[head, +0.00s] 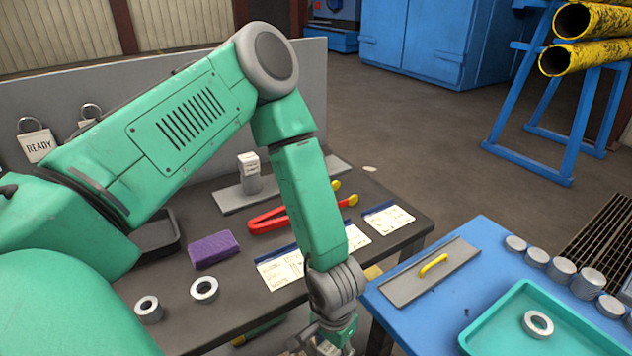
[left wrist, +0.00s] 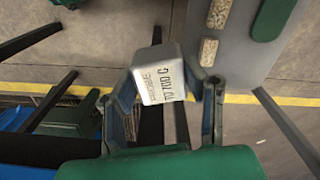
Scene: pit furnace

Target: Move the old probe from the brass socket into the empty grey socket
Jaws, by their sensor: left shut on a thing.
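My left gripper (left wrist: 168,98) is shut on a pale grey block with a printed label, which looks like the head of a probe (left wrist: 158,76). The label text is upside down in the left wrist view, and I cannot read whether it says old. Floor shows around the block. In the head view my left gripper (head: 326,345) is at the bottom edge, by the gap between the dark table and the blue table; the block is not visible there. Another labelled grey block (head: 249,174) stands upright on a grey plate (head: 228,200). I cannot pick out the brass socket or empty grey socket. My right gripper is not in view.
The dark table (head: 180,330) holds red tongs (head: 268,219), a purple sponge (head: 213,249), paper cards and metal rings (head: 204,289). The blue table (head: 430,315) holds a yellow-handled plate (head: 405,288), a teal tray (head: 480,335) and several grey discs.

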